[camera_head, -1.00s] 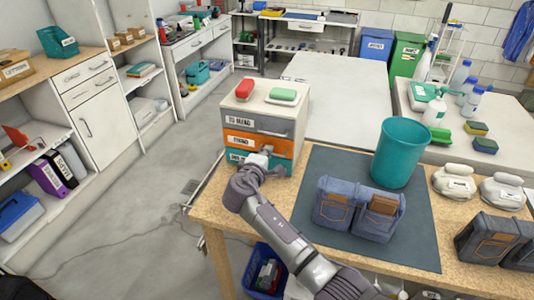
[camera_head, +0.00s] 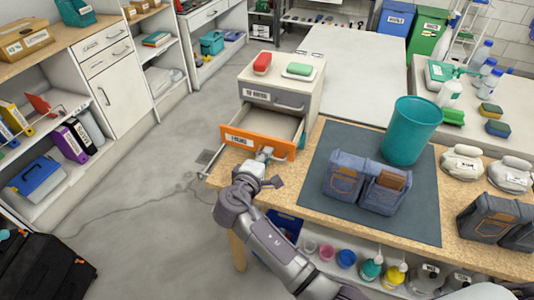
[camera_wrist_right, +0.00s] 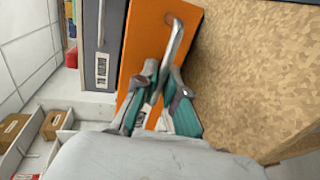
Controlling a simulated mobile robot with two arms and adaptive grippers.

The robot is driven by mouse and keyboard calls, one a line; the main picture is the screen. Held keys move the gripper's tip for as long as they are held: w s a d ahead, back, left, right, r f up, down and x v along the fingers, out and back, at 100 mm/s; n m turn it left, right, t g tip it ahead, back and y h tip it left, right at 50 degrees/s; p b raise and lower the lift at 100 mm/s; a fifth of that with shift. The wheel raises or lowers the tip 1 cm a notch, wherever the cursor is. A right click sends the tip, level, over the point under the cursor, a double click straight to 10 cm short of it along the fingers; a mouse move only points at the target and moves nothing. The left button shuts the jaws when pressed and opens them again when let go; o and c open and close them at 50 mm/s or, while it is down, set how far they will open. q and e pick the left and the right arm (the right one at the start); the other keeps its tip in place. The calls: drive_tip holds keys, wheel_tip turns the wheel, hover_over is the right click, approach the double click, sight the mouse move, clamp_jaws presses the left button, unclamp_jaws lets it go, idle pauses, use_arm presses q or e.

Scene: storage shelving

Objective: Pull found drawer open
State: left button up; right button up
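The orange drawer (camera_head: 258,140), whose label is too small to read surely, is pulled out of the small drawer unit (camera_head: 271,87), with its empty-looking inside (camera_head: 268,121) showing. My right gripper (camera_head: 264,154) is at the drawer's front. In the right wrist view its two fingers (camera_wrist_right: 163,82) close around the lower end of the grey bar handle (camera_wrist_right: 173,38) on the orange front (camera_wrist_right: 140,50). The grey top drawer (camera_head: 275,100) is shut. The lower teal drawer is hidden behind the orange one. My left gripper is not in view.
A red item (camera_head: 262,63) and a green-topped item (camera_head: 299,70) lie on the unit. To its right are a dark mat (camera_head: 320,165), denim pouches (camera_head: 367,182) and a teal bin (camera_head: 411,130). Clear floor (camera_head: 150,190) lies to the left.

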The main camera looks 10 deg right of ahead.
drive_tip(key=v, duration=0.7)
drive_tip(key=shift+s+a, duration=0.2)
idle(0.5)
